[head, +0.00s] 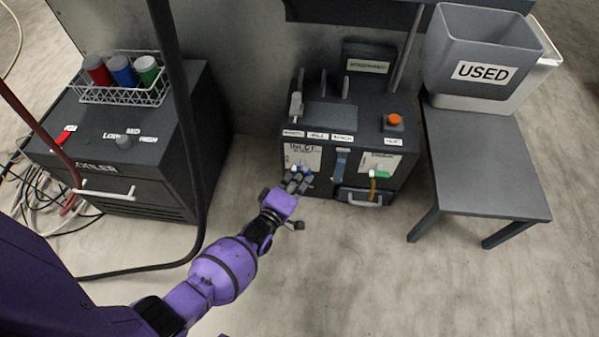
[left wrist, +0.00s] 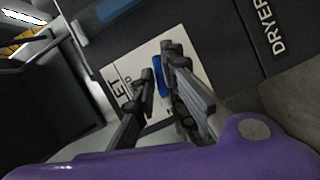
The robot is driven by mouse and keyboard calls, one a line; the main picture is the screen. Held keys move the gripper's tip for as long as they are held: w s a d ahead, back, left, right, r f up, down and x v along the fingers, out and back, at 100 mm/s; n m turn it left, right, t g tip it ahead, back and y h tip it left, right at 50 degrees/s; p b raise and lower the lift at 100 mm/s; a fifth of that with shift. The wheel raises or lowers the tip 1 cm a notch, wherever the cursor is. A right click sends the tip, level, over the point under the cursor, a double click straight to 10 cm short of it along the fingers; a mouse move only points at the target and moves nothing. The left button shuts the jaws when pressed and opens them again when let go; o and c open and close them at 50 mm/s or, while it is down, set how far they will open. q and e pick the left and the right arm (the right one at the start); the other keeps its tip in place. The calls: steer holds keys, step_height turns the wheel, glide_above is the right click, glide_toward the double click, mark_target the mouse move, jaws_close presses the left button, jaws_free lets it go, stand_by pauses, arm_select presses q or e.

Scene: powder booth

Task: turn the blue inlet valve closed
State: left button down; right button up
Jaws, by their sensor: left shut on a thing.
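The blue inlet valve (left wrist: 160,76) is on a white INLET label plate (head: 301,156) on the front of the dark grey unit. In the head view only a small bit of blue shows beside my fingers. My left gripper (head: 298,180) reaches the plate from below and is shut on the valve. In the left wrist view its fingers (left wrist: 154,84) lie on either side of the blue handle and hide part of it. My right gripper is in neither view.
An orange button (head: 394,120) is on top of the unit. A cooler (head: 120,150) stands left, a table (head: 485,160) with a USED bin (head: 480,50) right. A dark hose (head: 180,130) hangs near my left arm.

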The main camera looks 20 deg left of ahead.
arm_select(q)
steer(key=shift+s+f+m+g+y+p, duration=0.1)
steer(key=shift+m+g+y+p, duration=0.65)
steer(key=shift+m, duration=1)
steer(key=shift+s+f+m+g+y+p, duration=0.1)
steer(key=shift+m+g+y+p, duration=0.7)
steer(key=shift+m, duration=0.9)
steer(key=shift+f+m+g+y+p, duration=0.1)
steer(key=shift+m+g+y+p, duration=0.35)
steer(key=shift+m+y+p, duration=0.95)
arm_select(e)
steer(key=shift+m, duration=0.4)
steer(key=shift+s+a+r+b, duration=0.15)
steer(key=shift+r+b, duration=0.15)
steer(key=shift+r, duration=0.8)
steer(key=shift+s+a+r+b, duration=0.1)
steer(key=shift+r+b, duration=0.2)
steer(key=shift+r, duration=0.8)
arm_select(q)
steer(key=shift+r+m, duration=0.1)
steer(key=shift+m, duration=0.35)
steer(key=c, duration=1.9)
jaws_free()
steer(key=shift+a, duration=0.1)
steer(key=shift+o, duration=0.3)
steer(key=shift+w+r, duration=0.1)
steer(key=shift+r, duration=0.1)
step_height(320, 180, up, 10)
